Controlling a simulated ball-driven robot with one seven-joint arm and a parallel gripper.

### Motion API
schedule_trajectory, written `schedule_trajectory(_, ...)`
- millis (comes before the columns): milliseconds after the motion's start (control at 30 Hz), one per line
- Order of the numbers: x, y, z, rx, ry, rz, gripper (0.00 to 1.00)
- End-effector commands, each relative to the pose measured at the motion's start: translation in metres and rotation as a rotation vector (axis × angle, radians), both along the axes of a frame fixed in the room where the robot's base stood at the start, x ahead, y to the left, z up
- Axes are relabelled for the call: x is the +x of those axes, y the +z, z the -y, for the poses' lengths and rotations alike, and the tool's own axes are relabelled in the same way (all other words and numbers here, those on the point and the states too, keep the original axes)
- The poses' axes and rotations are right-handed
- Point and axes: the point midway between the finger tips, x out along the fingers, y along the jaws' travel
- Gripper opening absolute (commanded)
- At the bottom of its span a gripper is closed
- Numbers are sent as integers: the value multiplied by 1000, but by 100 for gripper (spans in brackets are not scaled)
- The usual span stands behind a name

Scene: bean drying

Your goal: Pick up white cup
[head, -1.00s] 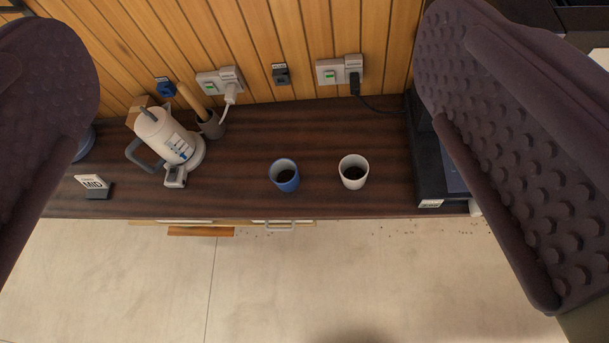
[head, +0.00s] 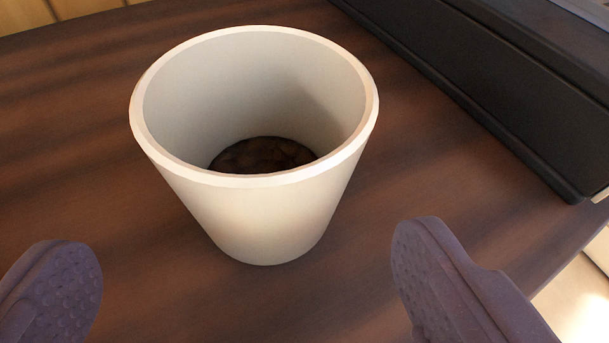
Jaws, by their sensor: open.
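The white cup (head: 265,215) stands upright on the dark wooden counter, large in the middle of the head view. Dark brown beans or grounds (head: 262,156) lie in its bottom. My gripper (head: 245,290) is open, with one dark, studded finger at the lower left and the other at the lower right. The fingertips are on the near side of the cup, spread wider than its base. Neither finger visibly touches the cup, and nothing is between them.
The dark counter (head: 70,150) is bare around the cup. A black box-like appliance (head: 480,75) stands to the right and behind. The counter's edge and a pale floor show at the lower right. Wooden wall panelling shows at the upper left.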

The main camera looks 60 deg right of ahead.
Motion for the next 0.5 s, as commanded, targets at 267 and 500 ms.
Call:
schedule_trajectory(267,20,-19,37,1,-1,1,100)
schedule_trajectory(500,29,-23,48,1,2,2,100)
